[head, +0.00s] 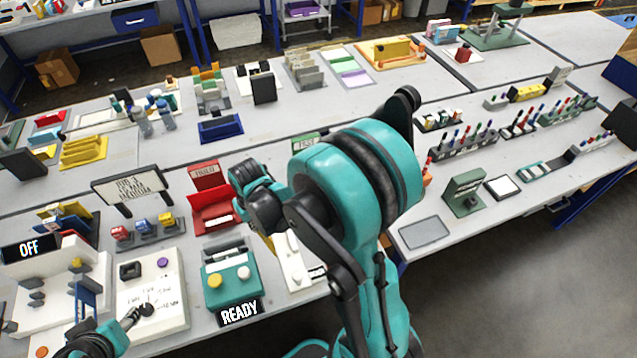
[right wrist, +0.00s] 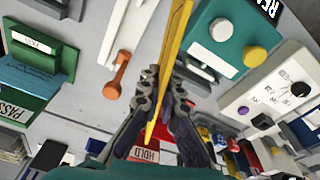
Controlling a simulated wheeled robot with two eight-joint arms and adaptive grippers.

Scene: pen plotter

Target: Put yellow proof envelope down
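The yellow proof envelope (right wrist: 178,45) shows nearly edge-on in the right wrist view, as a thin yellow strip. My right gripper (right wrist: 165,85) is shut on it, with dark fingers on both sides. In the head view, my right gripper (head: 262,200) hangs over the table just right of the red HOLD holder (head: 210,218), and my teal arm hides much of that area. Only a small yellow bit of the envelope (head: 270,243) shows below the fingers. My left gripper (head: 146,310) is low at the bottom left, over a white panel; its finger opening is unclear.
A teal box with buttons (head: 240,268) and a READY sign (head: 240,313) stands in front of the HOLD holder. The green PASS holder (right wrist: 35,85) is at the left in the wrist view. An orange-handled tool (right wrist: 117,75) lies nearby. A grey tray (head: 424,232) lies at right.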

